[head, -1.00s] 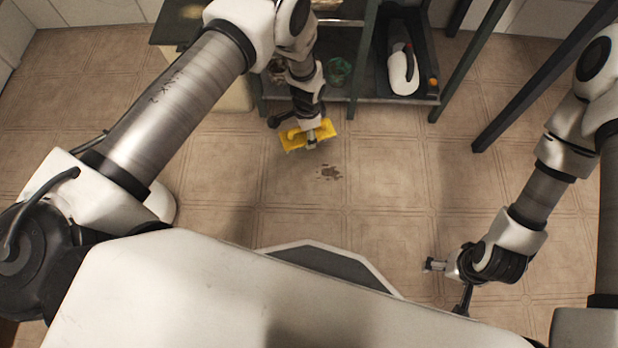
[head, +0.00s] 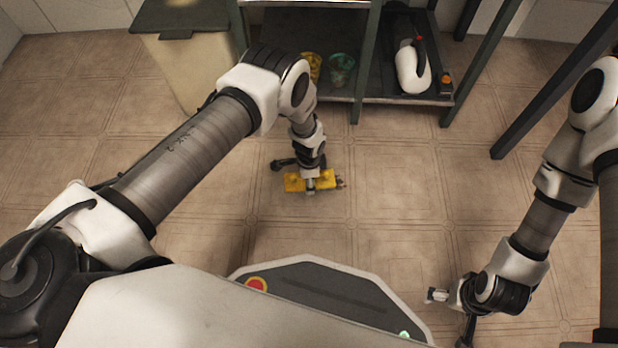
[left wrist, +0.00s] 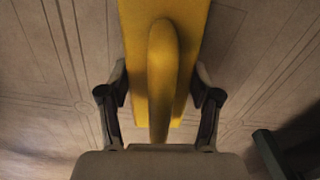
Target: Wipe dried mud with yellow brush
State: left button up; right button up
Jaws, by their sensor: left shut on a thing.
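The yellow brush (head: 295,182) is low at the floor in the head view. My left gripper (head: 311,186) is shut on its handle. In the left wrist view the brush's raised yellow handle (left wrist: 162,75) is between the two fingers of my left gripper (left wrist: 160,105). A small bit of dark dried mud (head: 341,182) shows at the brush's right end. The brush and gripper hide the rest of the patch. Whether the bristles touch the floor cannot be told. My right gripper (head: 447,318) is empty at lower right, its fingers spread apart.
A dark green rack stands behind, its lower shelf (head: 388,98) holding a white bottle (head: 412,68), a green pot (head: 342,68) and a yellow item (head: 313,66). A lidded beige bin (head: 190,65) is at back left. The tiled floor (head: 395,180) right of the brush is clear.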

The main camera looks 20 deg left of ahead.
dwell(0.3)
pick_arm(q)
jog(key=shift+f+b, duration=0.85)
jog(key=shift+f, duration=0.25)
